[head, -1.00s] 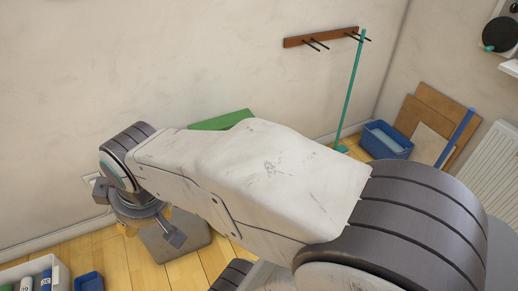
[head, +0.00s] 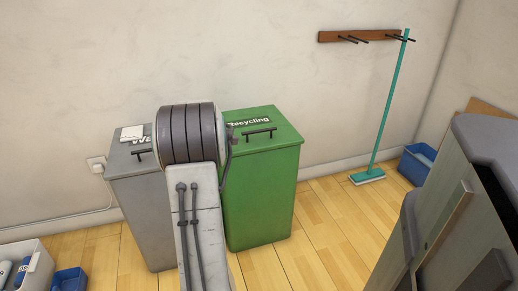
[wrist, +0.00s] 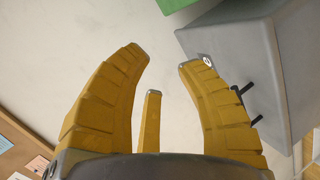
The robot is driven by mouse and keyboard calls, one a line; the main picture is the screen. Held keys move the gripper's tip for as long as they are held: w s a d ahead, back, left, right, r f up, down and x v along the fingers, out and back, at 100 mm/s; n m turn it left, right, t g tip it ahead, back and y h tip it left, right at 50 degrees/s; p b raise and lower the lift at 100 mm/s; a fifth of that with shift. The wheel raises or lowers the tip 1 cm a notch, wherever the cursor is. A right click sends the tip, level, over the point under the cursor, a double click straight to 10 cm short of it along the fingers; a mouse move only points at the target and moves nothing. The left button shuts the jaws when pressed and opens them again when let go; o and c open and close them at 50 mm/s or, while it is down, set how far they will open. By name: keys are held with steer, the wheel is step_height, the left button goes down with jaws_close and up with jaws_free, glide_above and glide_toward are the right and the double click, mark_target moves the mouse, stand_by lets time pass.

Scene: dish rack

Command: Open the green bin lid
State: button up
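The green bin (head: 262,190) stands against the wall in the head view. Its green lid (head: 262,130) is closed, with a dark bar handle (head: 259,132) and a "Recycling" label on top. My arm stands in front of the gap between it and the grey bin and hides part of the green bin's left side. My gripper (wrist: 163,59) shows in the wrist view with its yellow fingers spread and nothing between them; in the head view it is hidden behind my arm. In the wrist view, a green corner (wrist: 178,4) shows at the top edge, beyond the fingertips.
A grey bin (head: 145,220) stands left of the green one; it also shows in the wrist view (wrist: 255,45), close to the right finger. A teal broom (head: 384,110) leans right of the bins, beside a blue tub (head: 417,165). Floor right of the green bin is clear.

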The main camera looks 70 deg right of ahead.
mark_target(259, 131)
steer(key=s+d+f+g+h+b, duration=0.1)
steer(key=s+d+f+b, duration=0.1)
steer(key=s+d+f, duration=0.1)
steer(key=s+d+f+h+b, duration=0.1)
steer(key=s+d+f+b, duration=0.2)
steer(key=s+d+f, duration=0.1)
steer(key=s+d+f+g+h+b, duration=0.1)
steer(key=s+d+f+b, duration=0.2)
steer(key=s+d, duration=0.2)
steer(key=shift+s+d+f+n+g+h, duration=0.15)
steer(key=shift+d+n, duration=0.05)
steer(key=shift+d, duration=0.25)
steer(key=shift+s+d+f+n+g+h, duration=0.1)
steer(key=shift+d+n+g+h, duration=0.1)
steer(key=shift+d, duration=0.25)
steer(key=shift+b+x, duration=0.7)
steer(key=shift+x, duration=1.9)
steer(key=shift+r, duration=0.15)
jaws_close()
